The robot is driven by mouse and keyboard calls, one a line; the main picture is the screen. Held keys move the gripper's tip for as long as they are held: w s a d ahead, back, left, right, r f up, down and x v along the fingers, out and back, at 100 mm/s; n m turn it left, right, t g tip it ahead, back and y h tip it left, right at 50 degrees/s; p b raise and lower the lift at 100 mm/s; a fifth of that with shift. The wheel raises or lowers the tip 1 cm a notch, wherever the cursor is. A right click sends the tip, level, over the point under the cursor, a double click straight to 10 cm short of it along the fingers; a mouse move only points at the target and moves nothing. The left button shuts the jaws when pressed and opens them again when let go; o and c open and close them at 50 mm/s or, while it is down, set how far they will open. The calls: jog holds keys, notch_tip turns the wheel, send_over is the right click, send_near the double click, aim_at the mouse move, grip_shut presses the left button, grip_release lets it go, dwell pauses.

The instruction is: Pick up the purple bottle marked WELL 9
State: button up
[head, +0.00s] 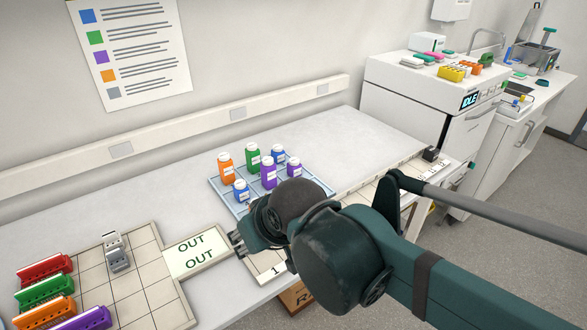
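Two purple bottles stand upright with white caps on a blue gridded tray (222,194). One purple bottle (268,175) is near the front middle; the other purple bottle (293,169) is at the right. Their labels are too small to read, so I cannot tell which is WELL 9. My gripper (237,244) is in front of and left of the tray, beside the OUT panel and apart from the bottles. Its fingers are small and partly hidden by my arm, so their opening is unclear. My arm hides the tray's front right part.
An orange bottle (225,169), a green bottle (253,160) and two blue bottles (241,192) (278,155) share the tray. The OUT panel (197,250) and a gridded board (150,270) with coloured racks lie left. The bench behind the tray is clear.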

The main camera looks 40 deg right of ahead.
jog(key=shift+o, duration=0.5)
jog(key=w+d+r+m+g+p, duration=0.2)
jog(key=w+d+r+m+p, duration=0.35)
jog(key=w, duration=0.25)
jog(key=m+g+p, duration=0.5)
jog(key=m+p, duration=0.7)
jog(key=p, duration=0.6)
send_over(294, 160)
jog(key=a, duration=0.1)
notch_tip(294, 160, down, 3)
jog(key=shift+s+f, duration=0.1)
jog(key=shift+s, duration=0.05)
jog(key=shift+d+f+m, duration=0.35)
jog(key=shift+d+f, duration=0.25)
jog(key=shift+f, duration=0.2)
jog(key=shift+f, duration=1.1)
